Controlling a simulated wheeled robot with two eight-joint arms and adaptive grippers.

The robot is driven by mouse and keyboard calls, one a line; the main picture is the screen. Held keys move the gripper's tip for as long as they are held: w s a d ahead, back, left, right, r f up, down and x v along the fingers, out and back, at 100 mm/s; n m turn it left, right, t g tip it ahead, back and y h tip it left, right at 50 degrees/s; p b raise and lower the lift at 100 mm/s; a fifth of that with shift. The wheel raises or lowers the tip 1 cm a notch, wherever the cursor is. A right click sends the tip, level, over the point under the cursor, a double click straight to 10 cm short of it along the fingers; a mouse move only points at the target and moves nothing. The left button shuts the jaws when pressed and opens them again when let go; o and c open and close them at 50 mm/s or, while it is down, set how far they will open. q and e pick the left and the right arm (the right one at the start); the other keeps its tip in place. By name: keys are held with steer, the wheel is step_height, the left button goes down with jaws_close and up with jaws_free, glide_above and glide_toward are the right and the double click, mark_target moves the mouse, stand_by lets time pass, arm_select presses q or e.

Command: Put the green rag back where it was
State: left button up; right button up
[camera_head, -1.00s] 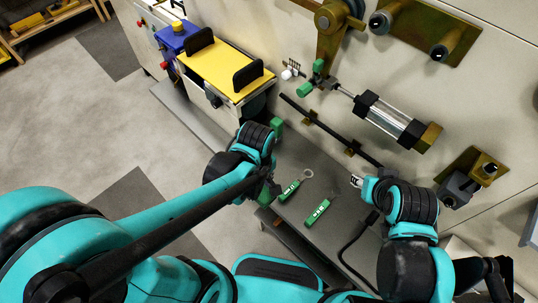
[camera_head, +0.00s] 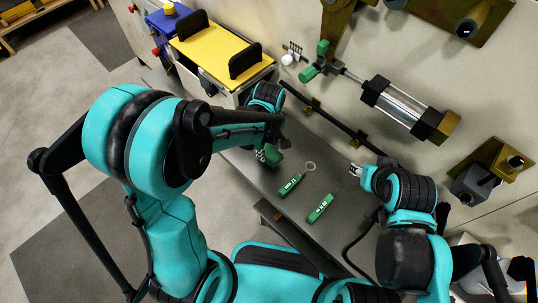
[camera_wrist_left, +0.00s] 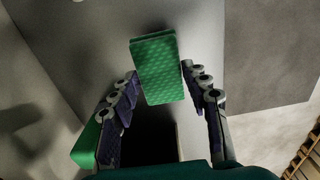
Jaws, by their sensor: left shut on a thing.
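The green rag (camera_head: 273,156) is a small folded block at the tip of my left gripper (camera_head: 266,154), above the grey shelf. In the left wrist view the rag (camera_wrist_left: 156,68) has a dimpled surface and sticks out between the two fingers of my left gripper (camera_wrist_left: 162,100), which is shut on it. The contact itself is hard to see. My right gripper (camera_head: 356,169) hangs over the shelf to the right of the rag; whether it is open or shut is too small to tell. Where the rag lay before is not shown.
A yellow-topped unit (camera_head: 222,50) stands behind left. A dark bar (camera_head: 330,122) and a clear cylinder (camera_head: 403,107) are on the wall panel.

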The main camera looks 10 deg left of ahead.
mark_target(269, 152)
arm_select(q)
step_height(269, 152, down, 4)
steer(key=shift+r+b, duration=0.15)
steer(key=shift+b, duration=0.6)
steer(key=shift+r, duration=0.15)
steer(key=o, duration=1.2)
steer(key=shift+o, duration=0.2)
